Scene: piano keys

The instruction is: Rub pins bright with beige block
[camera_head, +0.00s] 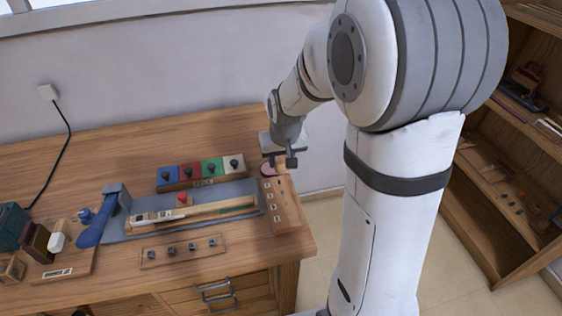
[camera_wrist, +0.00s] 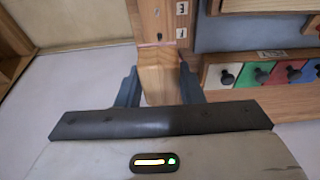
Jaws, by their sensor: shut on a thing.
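My gripper (camera_head: 284,160) is at the back right corner of the bench, over the far end of the labelled wooden board (camera_head: 283,212). In the wrist view my gripper (camera_wrist: 160,88) has its two dark fingers on either side of a beige block (camera_wrist: 161,76) and is shut on it. The block is in line with the end of the labelled board, which also shows in the wrist view (camera_wrist: 153,22); I cannot tell whether they touch. Several small dark pins (camera_head: 192,246) stand in a row on a thin wooden strip (camera_head: 150,256) at the bench front, away from my gripper.
A grey tray (camera_head: 232,190) holds a long wooden key (camera_head: 205,213) and a red-topped piece (camera_head: 182,199). Behind it is a rack of coloured blocks with dark knobs (camera_head: 205,170). The back left bench top is clear.

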